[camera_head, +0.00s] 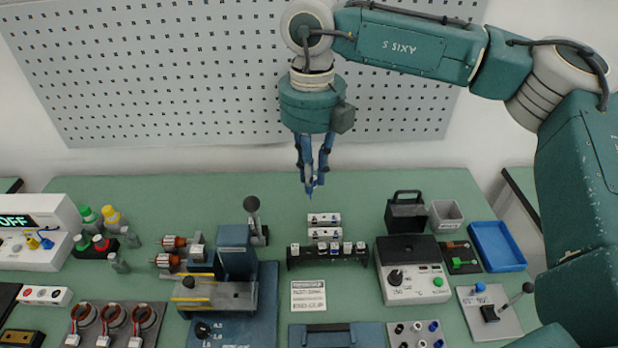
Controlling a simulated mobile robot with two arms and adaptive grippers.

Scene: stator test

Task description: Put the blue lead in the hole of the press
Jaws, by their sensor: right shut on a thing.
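My right gripper (312,178) hangs down from its arm at the centre, above the far part of the bench. Its fingers are shut on a small dark blue thing, the blue lead (311,189), whose tip shows just below the fingertips. The press (236,253) is a blue machine with a black-knobbed lever, standing below and left of the gripper. The lead is apart from the press, up in the air. The hole of the press is too small to make out. My left gripper is not in view.
A black rack (328,258) with white blocks stands under the gripper. A white control box (414,284), a black carrier (406,213) and a blue tray (497,246) are to the right. Bottles (112,219) and a meter (35,238) are at left. The green bench's back strip is clear.

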